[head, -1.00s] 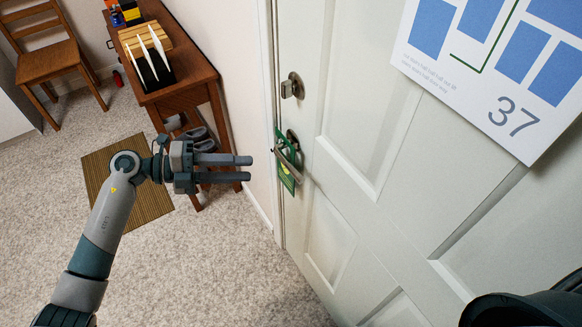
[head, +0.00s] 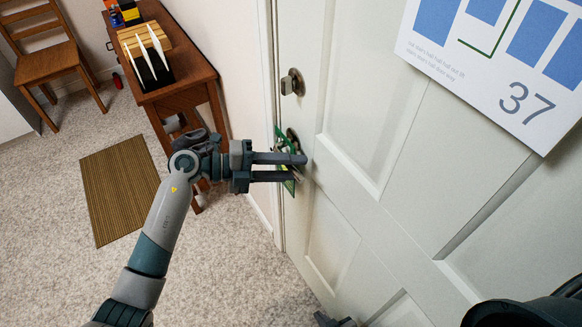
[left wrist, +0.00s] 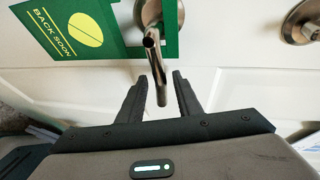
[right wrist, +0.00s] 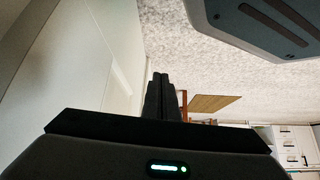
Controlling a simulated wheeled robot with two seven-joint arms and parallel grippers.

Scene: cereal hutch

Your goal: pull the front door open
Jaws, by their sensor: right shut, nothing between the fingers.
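The white front door (head: 400,185) appears closed against its frame. Its metal lever handle (left wrist: 156,60) sticks out in the left wrist view. My left gripper (head: 296,167) is at the handle, its fingers pointing at the door. In the left wrist view the fingers (left wrist: 160,88) are apart, with the lever's end between them; I cannot tell whether they touch it. In the head view the fingers partly hide the handle. My right gripper (right wrist: 161,78) is shut and empty in the right wrist view, low beside a pale panelled surface.
A green BACK SOON tag (left wrist: 75,30) hangs at the handle. A metal deadbolt (head: 292,83) sits above. A wooden side table (head: 185,75), a chair (head: 45,70) and a striped mat (head: 118,190) are to the left. Carpet (head: 60,270) is clear in front.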

